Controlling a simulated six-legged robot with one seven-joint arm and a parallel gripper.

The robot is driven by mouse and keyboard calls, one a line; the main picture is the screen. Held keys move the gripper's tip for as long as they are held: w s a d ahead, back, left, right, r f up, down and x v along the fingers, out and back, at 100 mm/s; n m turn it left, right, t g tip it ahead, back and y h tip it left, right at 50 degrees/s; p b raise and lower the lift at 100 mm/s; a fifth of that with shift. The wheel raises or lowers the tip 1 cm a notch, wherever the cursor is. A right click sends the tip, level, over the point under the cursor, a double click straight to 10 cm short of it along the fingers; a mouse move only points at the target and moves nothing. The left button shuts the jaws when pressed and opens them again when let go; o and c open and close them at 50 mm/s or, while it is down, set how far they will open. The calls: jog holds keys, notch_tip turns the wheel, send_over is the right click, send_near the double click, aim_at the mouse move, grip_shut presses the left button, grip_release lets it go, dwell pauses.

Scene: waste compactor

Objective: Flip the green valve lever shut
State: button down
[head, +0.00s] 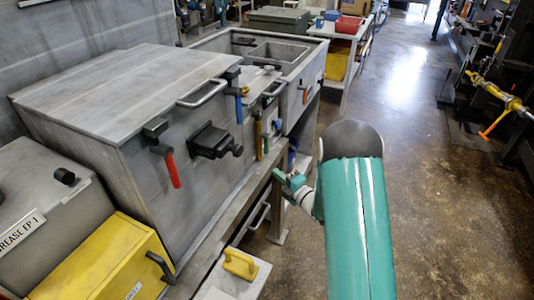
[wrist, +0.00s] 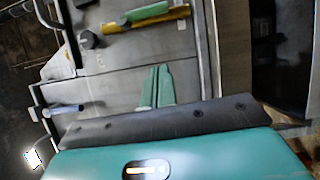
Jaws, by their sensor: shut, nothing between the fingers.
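My gripper (head: 279,175) is teal with light green fingers, out in front of the grey cabinet and below its row of levers. In the wrist view the two fingers (wrist: 160,72) lie side by side, shut and empty, in front of a grey panel. A yellow lever (head: 258,138) hangs from the cabinet front, above and left of my gripper; it also shows above the fingertips in the wrist view (wrist: 165,16). My gripper appears apart from the levers.
A red lever (head: 171,165), a black latch (head: 214,141) and a blue lever (head: 239,108) stick out from the cabinet (head: 130,85). A yellow box (head: 110,262) stands at lower left. The floor (head: 450,200) to the right is open.

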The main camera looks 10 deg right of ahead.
jog(key=x, duration=1)
jog(key=shift+a, duration=0.2)
jog(key=w+d, duration=0.2)
jog(key=d, duration=0.1)
jog(key=shift+w+d, duration=0.1)
jog(key=shift+w, duration=0.15)
